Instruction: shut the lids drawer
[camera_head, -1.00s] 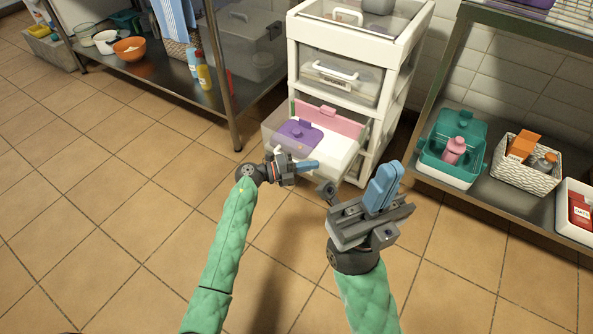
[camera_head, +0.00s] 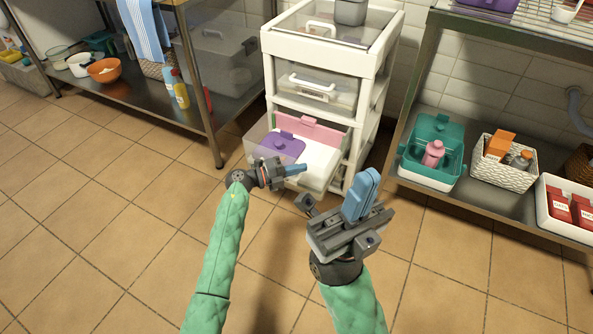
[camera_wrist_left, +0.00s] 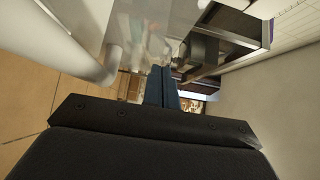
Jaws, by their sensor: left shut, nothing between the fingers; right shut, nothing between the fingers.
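The lids drawer (camera_head: 257,143) is the lowest drawer of a white drawer unit (camera_head: 318,100) and stands pulled out. In it lie a purple lid (camera_head: 283,145), a pink lid (camera_head: 316,131) and something white. My left gripper (camera_head: 301,168) is shut and empty, with its blue fingers at the drawer's front. I cannot tell whether they touch it. In the left wrist view its shut fingers (camera_wrist_left: 162,90) point toward a clear surface, with a blurred white bar at the left. My right gripper (camera_head: 362,190) is shut and empty, in front of the unit and lower right of the drawer.
The two upper drawers of the unit look shut. A steel shelf (camera_head: 150,105) with bowls and bottles stands at the left. Another shelf (camera_head: 480,205) at the right holds a teal box (camera_head: 432,152) and a wicker basket (camera_head: 500,173). The tiled floor at the left is open.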

